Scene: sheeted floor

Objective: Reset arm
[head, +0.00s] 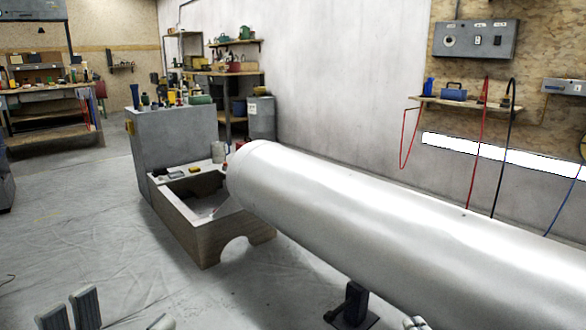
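The grey fingertips of my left gripper (115,318) show at the bottom left edge of the head view. They are spread apart with bare floor between them, so it is open and empty. The tips of my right gripper (415,324) just show at the bottom edge, in front of the large silver cylinder (370,225). Most of that gripper is cut off, so whether it is open or shut is unclear. The cylinder extends from the centre to the right edge.
A dark stand (352,304) is under the cylinder. An open box-like bench (205,235) with an arched cutout is at the cylinder's far end, beside a grey cabinet (175,145). Sheeted floor (80,225) is clear at the left. Cables (477,150) hang on the right wall.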

